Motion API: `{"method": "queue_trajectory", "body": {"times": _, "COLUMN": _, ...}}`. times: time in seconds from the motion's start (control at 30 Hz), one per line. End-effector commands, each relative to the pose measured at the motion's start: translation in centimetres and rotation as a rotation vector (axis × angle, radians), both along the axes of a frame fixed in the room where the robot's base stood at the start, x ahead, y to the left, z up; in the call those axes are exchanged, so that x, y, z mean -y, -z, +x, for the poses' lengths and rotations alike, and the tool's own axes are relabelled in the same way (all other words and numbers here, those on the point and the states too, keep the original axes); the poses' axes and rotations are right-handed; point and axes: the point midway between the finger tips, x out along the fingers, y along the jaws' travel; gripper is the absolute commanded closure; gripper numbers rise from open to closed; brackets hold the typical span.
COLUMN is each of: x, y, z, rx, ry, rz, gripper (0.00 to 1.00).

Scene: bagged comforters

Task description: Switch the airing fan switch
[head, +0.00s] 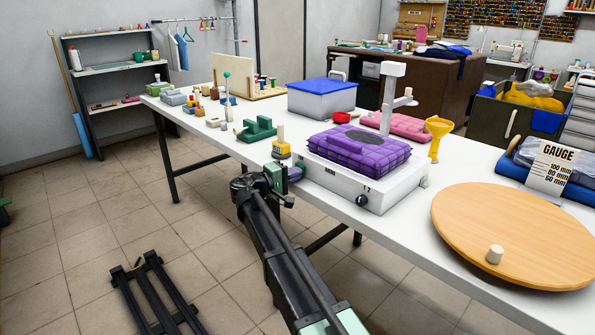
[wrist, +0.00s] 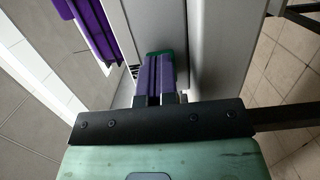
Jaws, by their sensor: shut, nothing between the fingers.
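A white box-shaped unit (head: 375,190) stands at the table's front edge, with a purple quilted bagged comforter (head: 358,148) lying on top. Its front carries a round black knob (head: 361,200) and small dark markings; I cannot tell which part is the fan switch. My gripper (head: 297,174) is shut and empty at the left end of this unit. In the wrist view my purple fingers (wrist: 155,75) lie together close to the grey side face (wrist: 208,50). A dark green edge (wrist: 160,53) shows at their tips; I cannot tell what it belongs to or whether they touch it.
A round wooden board (head: 510,230) with a small peg lies to the right. A yellow funnel-shaped item (head: 438,135) and a white post (head: 391,95) stand behind the unit. A blue-lidded box (head: 322,98) and green blocks (head: 258,129) are further left. The floor in front is mostly clear.

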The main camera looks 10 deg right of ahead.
Motion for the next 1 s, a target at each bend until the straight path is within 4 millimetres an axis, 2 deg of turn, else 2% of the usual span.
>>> {"method": "queue_trajectory", "body": {"times": 0.33, "x": -0.5, "y": 0.0, "z": -0.2, "rx": 0.000, "ry": 0.000, "rz": 0.000, "gripper": 1.00}}
{"method": "queue_trajectory", "body": {"times": 0.7, "x": -4.5, "y": 0.0, "z": -1.7, "rx": 0.000, "ry": -0.001, "rz": 0.000, "gripper": 1.00}}
{"method": "queue_trajectory", "body": {"times": 1.0, "x": -4.8, "y": 0.0, "z": -1.9, "rx": 0.000, "ry": 0.000, "rz": 0.000, "gripper": 1.00}}
